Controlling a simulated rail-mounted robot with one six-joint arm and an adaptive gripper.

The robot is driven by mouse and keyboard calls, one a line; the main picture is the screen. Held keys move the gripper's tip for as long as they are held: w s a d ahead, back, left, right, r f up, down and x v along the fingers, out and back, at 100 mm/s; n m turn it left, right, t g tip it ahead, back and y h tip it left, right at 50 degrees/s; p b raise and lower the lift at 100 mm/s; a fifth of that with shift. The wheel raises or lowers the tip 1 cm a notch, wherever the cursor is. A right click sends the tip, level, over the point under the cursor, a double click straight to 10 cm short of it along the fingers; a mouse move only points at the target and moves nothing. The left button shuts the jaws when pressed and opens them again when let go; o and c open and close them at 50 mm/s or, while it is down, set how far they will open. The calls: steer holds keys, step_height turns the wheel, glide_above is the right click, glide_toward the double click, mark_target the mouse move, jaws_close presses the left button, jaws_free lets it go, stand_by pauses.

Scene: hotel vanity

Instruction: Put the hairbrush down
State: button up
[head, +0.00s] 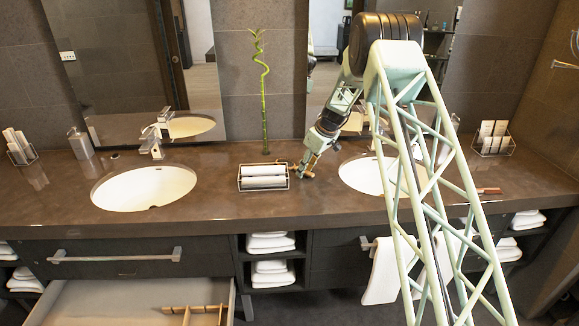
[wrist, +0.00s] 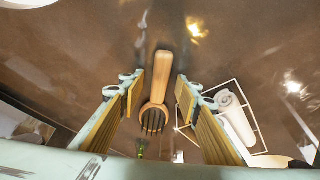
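The hairbrush (wrist: 161,78) has a light wooden handle and a rounded head with dark bristles. In the wrist view it lies against the brown countertop, with its handle pointing to the top of the picture and its bristles facing the camera. My gripper (wrist: 160,82) is open, with one finger on each side of the brush and a visible gap on both sides. In the head view my gripper (head: 301,168) is low over the counter between the two basins. I cannot clearly make out the brush there.
A wire rack with white rolled towels (head: 263,184) stands close by my gripper; it also shows in the wrist view (wrist: 237,122). A bamboo stalk (head: 263,95) stands behind. Basins (head: 143,188) (head: 362,177) lie on both sides. An open drawer (head: 120,300) is below left.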

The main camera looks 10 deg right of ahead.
steer(key=shift+c, duration=0.7)
steer(key=c, duration=0.9)
steer(key=shift+r, duration=5)
